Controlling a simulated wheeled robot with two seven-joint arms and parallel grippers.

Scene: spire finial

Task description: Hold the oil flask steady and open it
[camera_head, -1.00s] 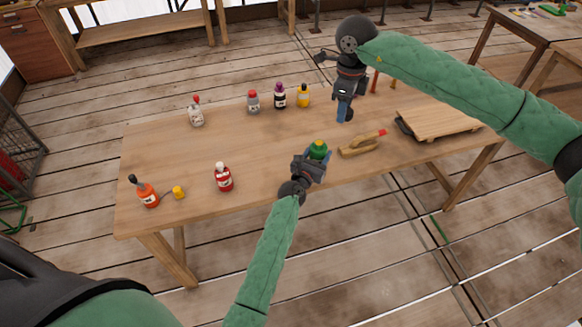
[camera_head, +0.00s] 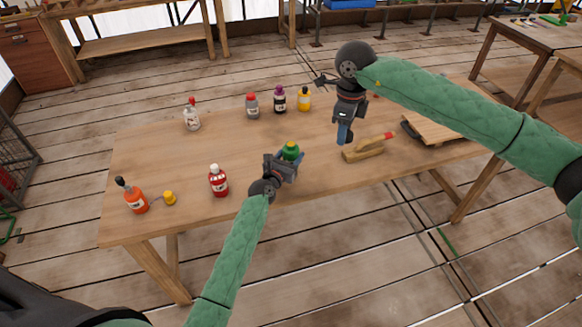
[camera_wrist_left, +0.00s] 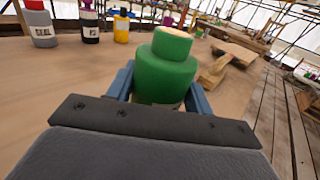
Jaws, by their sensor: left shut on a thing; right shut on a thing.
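A green flask (camera_head: 290,151) is held upright or nearly so by my left gripper (camera_head: 283,164), near the table's front edge. In the left wrist view the flask (camera_wrist_left: 165,75) stands between the blue fingers (camera_wrist_left: 160,95), with a narrower green top and a pale round upper face. I cannot tell if that face is a cap or an opening, and its label is mostly hidden. My right gripper (camera_head: 344,134) points down, to the right of the flask and apart from it. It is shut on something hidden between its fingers.
Red (camera_head: 218,181), orange (camera_head: 135,197), white (camera_head: 192,115), grey (camera_head: 252,106), purple-capped (camera_head: 280,100) and yellow (camera_head: 304,100) bottles stand on the table (camera_head: 150,160). A yellow cap-like piece (camera_head: 169,198) lies front left. A wooden tool (camera_head: 366,148) and board (camera_head: 440,122) are right.

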